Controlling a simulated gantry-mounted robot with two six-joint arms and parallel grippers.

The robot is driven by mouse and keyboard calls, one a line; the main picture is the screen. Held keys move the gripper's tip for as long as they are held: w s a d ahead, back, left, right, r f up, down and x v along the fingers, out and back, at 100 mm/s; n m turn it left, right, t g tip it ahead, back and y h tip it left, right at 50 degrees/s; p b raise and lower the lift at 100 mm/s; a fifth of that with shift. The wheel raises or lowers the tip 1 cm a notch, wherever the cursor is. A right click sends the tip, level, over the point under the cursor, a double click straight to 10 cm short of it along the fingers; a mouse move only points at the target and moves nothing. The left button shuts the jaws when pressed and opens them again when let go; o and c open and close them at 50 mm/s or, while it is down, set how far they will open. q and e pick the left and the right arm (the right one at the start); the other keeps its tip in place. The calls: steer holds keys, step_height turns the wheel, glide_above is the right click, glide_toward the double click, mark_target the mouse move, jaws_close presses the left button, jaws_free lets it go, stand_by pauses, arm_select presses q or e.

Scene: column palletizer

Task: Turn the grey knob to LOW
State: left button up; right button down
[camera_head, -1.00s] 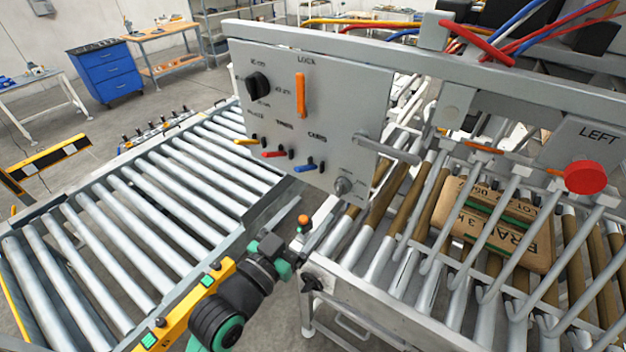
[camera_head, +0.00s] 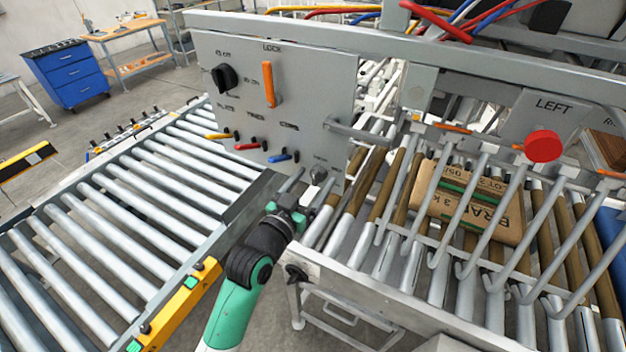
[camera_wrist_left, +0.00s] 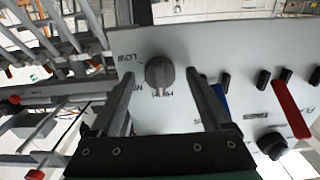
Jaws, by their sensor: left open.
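The grey knob (camera_head: 319,174) is at the lower right corner of the grey control panel (camera_head: 325,85). In the left wrist view the knob (camera_wrist_left: 160,72) is round with a raised ridge. Its ridge runs up and down in that picture, its lower end towards a label that seems to read HIGH upside down. The LOW label (camera_wrist_left: 127,58) is up and left of the knob there. My left gripper (camera_head: 310,181) is open at the knob, its fingers (camera_wrist_left: 162,78) on either side of it; I cannot tell if they touch it. My right gripper is not in view.
The panel also has a black knob (camera_head: 224,78), an orange handle (camera_head: 268,84) and yellow, red (camera_head: 248,146) and blue (camera_head: 281,157) levers. A bar handle (camera_head: 360,132) juts out right of the grey knob. Roller conveyors (camera_head: 120,215) lie on both sides; a carton (camera_head: 470,200) lies on the right one.

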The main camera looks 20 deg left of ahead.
arm_select(q)
steer(key=shift+w, duration=0.2)
jaws_close()
stand_by(0.3)
